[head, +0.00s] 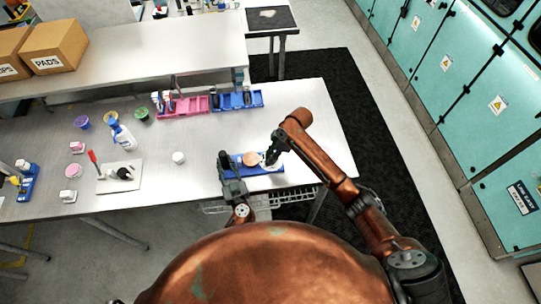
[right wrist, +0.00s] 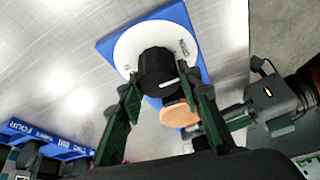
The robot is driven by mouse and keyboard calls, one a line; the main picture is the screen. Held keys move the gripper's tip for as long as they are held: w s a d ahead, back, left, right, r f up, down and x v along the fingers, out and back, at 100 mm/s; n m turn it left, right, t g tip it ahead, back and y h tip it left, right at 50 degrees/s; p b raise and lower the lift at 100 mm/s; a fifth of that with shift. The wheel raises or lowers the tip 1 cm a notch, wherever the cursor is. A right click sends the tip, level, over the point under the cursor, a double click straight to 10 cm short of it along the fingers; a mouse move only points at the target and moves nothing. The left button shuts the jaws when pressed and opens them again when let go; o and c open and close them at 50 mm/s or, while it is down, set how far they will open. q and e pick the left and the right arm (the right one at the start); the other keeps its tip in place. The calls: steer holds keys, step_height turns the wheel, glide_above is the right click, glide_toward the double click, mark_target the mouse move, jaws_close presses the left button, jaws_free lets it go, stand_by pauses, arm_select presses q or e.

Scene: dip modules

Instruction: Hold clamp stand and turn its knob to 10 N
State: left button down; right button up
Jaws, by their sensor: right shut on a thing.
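The clamp stand is a blue base (head: 270,170) near the table's front edge, with a copper-coloured disc (head: 251,158) and a white dial on it. In the right wrist view the white dial (right wrist: 128,47) carries a black knob (right wrist: 157,68) with a white mark. My right gripper (head: 271,160) is shut on the knob, one finger on each side of it. The dial's numbers are too small to read.
Pink (head: 192,105) and blue (head: 237,99) trays stand at the back. A spray bottle (head: 123,136), a small white cylinder (head: 179,157) and a white board with a red-handled lever (head: 119,177) are to the left. The table right of the stand is clear.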

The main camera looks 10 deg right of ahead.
steer(key=m, duration=0.2)
steer(key=m+t, duration=0.1)
steer(key=m, duration=0.1)
steer(key=shift+m+t+h, duration=0.3)
steer(key=shift+h, duration=0.1)
steer(key=m+t+h, duration=0.1)
steer(key=m, duration=0.3)
steer(key=shift+w, duration=0.1)
stand_by(0.5)
steer(key=o, duration=1.2)
steer(key=shift+c, duration=0.2)
steer(key=shift+r, duration=0.1)
